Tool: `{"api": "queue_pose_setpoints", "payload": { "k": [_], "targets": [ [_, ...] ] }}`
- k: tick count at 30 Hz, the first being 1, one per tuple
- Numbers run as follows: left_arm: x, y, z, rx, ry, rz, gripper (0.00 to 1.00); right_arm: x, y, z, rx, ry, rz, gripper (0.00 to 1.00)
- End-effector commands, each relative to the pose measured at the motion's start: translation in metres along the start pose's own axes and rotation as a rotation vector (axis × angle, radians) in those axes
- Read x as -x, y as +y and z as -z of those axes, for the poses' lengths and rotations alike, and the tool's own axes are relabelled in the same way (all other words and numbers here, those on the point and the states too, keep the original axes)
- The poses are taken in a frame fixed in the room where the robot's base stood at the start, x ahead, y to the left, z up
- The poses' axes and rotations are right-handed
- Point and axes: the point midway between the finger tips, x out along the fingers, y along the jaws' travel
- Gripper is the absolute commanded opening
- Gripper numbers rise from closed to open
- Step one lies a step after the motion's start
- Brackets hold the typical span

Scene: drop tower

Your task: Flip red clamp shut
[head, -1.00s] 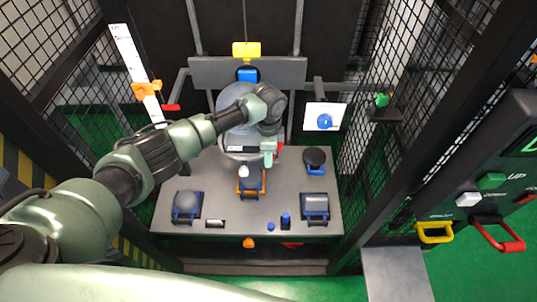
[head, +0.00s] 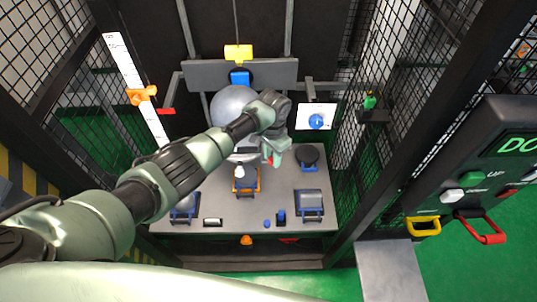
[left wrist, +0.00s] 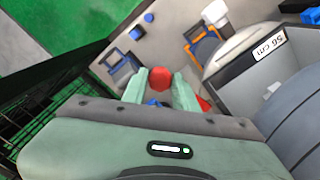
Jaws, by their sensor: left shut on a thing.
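My left gripper (head: 273,160) is beside the big round grey weight, at its right. The red clamp shows as a small red patch (head: 277,160) at the fingertips in the head view, mostly hidden by them. In the left wrist view the fingers (left wrist: 160,92) are shut on a round red end (left wrist: 160,77) of the clamp. Another red piece (left wrist: 203,103) shows just right of the fingers; how it joins the clamp is hidden. Whether the clamp is flipped shut cannot be told. My right gripper is out of view.
The grey weight (head: 232,104) hangs above the grey table (head: 228,212). An orange-framed holder (head: 246,186) stands in front of it, with several blue-framed blocks around. Black mesh walls flank both sides. A control panel (head: 490,175) with handles stands at the right.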

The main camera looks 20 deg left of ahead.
Motion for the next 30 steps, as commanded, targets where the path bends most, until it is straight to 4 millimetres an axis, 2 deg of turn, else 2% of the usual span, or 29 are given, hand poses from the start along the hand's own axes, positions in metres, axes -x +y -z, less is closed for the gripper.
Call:
{"api": "queue_pose_setpoints", "payload": {
  "k": [15, 30],
  "targets": [
    [0.001, 0.006, 0.020, 0.407, 0.003, -0.001, 0.00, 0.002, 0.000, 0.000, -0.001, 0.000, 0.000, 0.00],
    [0.001, 0.004, 0.025, 0.534, 0.003, 0.001, 0.00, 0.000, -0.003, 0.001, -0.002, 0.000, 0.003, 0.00]
  ]
}}
